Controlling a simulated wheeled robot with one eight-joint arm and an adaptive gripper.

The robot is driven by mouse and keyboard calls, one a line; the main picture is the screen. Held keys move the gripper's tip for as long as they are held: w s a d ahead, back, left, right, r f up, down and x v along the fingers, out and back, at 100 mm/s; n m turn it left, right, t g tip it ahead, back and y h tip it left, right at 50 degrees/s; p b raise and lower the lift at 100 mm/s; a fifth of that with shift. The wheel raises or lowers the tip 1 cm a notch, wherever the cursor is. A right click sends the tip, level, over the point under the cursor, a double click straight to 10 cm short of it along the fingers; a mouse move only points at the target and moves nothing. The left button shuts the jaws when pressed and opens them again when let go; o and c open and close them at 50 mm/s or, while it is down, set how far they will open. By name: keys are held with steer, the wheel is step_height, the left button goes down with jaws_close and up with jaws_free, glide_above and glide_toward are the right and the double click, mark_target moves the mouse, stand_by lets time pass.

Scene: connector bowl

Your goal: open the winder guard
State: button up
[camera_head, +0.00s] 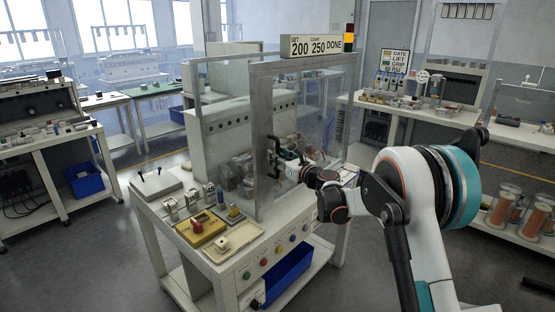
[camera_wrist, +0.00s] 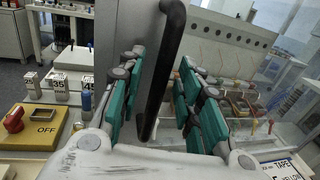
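The winder guard (camera_head: 310,110) is a clear panel in a grey frame on the winder bench. It appears closed in front of the machine. A black upright bar handle (camera_head: 273,157) is on the frame's left post. In the wrist view the handle (camera_wrist: 163,75) runs between the two teal fingers of my gripper (camera_wrist: 160,82). The fingers are apart, with visible gaps on both sides, so I see no clamping. In the head view my gripper (camera_head: 291,163) is at the handle, with its fingertips partly hidden.
A yellow box with a red knob (camera_head: 202,228) and a beige tray (camera_head: 233,242) sit on the bench's front left. Coloured buttons (camera_head: 278,256) line its front edge above a blue bin (camera_head: 290,276). A sign reading 200, 250, DONE (camera_head: 311,46) stands on top.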

steer(key=shift+w+a, duration=0.25)
jaws_close()
